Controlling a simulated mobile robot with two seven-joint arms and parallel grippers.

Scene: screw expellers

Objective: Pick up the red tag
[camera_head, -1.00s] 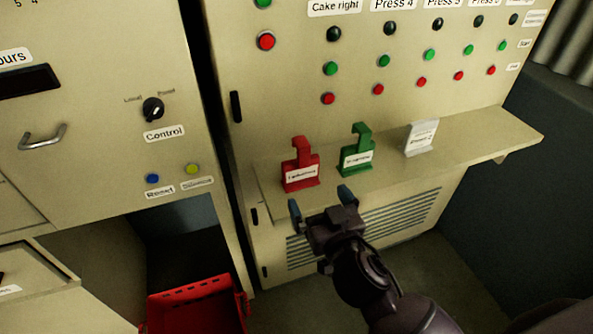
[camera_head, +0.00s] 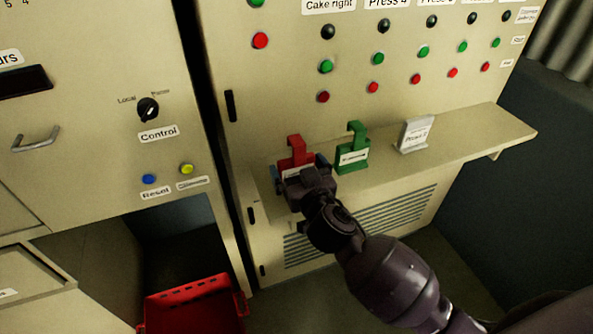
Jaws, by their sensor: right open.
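The red tag (camera_head: 297,150) stands upright on the narrow shelf (camera_head: 462,141) below the panel buttons, its hooked top showing. My right gripper (camera_head: 299,172) is open in front of it, with one blue-tipped finger on each side of its lower part. The gripper hides much of the tag's lower part and label. I cannot tell whether the fingers touch the tag. My left gripper is not in view.
A green tag (camera_head: 353,150) stands close to the right of the red one, and a white tag (camera_head: 415,134) stands farther right. A red crate (camera_head: 190,296) is on the floor at lower left. The shelf's right end is clear.

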